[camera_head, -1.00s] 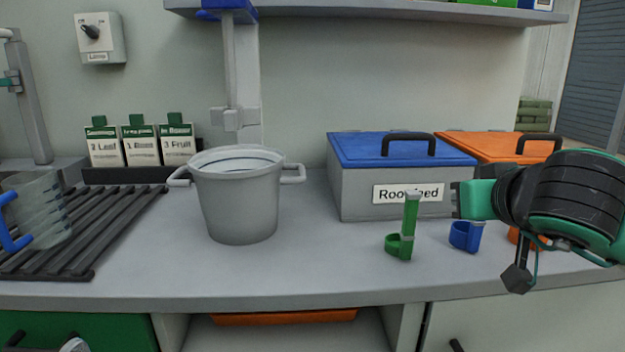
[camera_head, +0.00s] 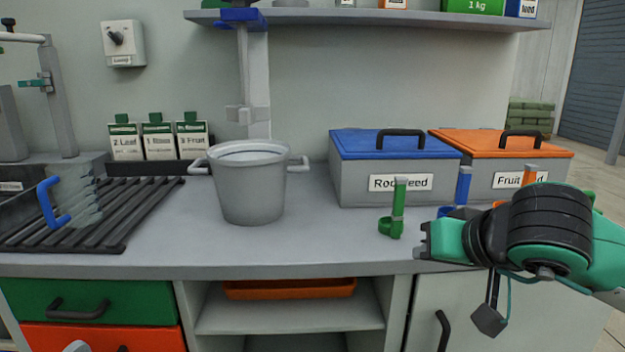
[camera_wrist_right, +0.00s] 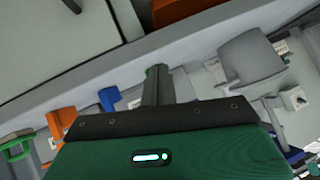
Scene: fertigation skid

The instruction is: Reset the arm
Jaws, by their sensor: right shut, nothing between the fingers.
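My right arm comes in from the right in the head view. Its green and black gripper (camera_head: 424,240) is shut and empty, pointing left in front of the counter's front edge. In the right wrist view the closed fingers (camera_wrist_right: 158,85) extend from the green palm with nothing between them. The green holder (camera_head: 397,212) stands on the counter just behind and left of the gripper. The blue holder (camera_head: 462,188) and the orange holder (camera_head: 529,176) are partly hidden behind my right arm. My left gripper is not in view.
A grey pot (camera_head: 250,190) stands mid-counter, with a clear jug (camera_head: 82,200) on the black rack (camera_head: 130,222) at left. A blue-lidded box (camera_head: 395,145) and an orange-lidded box (camera_head: 500,144) stand behind the holders. The counter between pot and green holder is clear.

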